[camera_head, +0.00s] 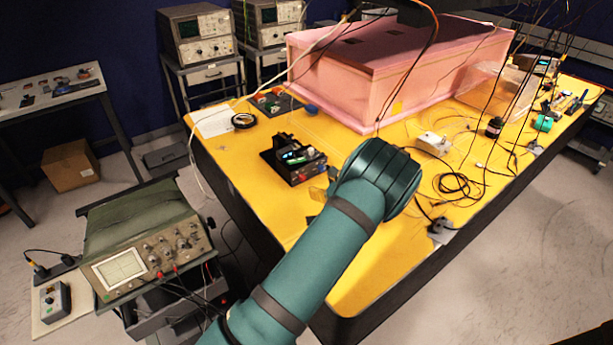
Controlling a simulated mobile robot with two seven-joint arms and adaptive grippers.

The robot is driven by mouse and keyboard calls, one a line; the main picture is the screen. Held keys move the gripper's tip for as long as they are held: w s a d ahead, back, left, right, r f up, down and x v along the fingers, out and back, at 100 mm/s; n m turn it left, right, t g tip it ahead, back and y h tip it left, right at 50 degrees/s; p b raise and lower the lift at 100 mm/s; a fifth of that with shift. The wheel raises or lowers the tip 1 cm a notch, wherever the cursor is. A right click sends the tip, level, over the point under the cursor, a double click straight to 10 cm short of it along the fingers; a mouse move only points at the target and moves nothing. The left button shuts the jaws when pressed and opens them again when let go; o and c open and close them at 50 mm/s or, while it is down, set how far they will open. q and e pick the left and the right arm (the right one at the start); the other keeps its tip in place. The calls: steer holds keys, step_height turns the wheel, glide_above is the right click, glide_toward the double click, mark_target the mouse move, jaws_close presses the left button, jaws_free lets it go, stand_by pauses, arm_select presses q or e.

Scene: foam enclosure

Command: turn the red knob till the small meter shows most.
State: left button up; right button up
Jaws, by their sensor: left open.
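A small black instrument (293,160) with a lit greenish display stands on the yellow table, left of my wrist. Small red and blue parts show on its right front side. I cannot tell for certain which part is the red knob, nor read a meter. My left arm reaches up from the bottom of the head view. Its teal wrist hides part of the table. My left gripper (325,190) shows only slightly beside the wrist, close to the instrument's right front side. It is open, with nothing seen between its fingers. My right gripper is not in view.
A pink foam enclosure (375,75) stands at the back of the yellow table (245,185). Cables and small devices lie on the right part. A roll of black tape (243,121) lies at the back left. An oscilloscope (147,250) stands at the lower left.

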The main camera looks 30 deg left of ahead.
mark_target(304, 178)
arm_select(q)
steer(key=x, duration=1.1)
steer(key=shift+w+a+f, duration=0.1)
steer(key=shift+a+f, duration=0.2)
steer(key=shift+c, duration=0.4)
jaws_close()
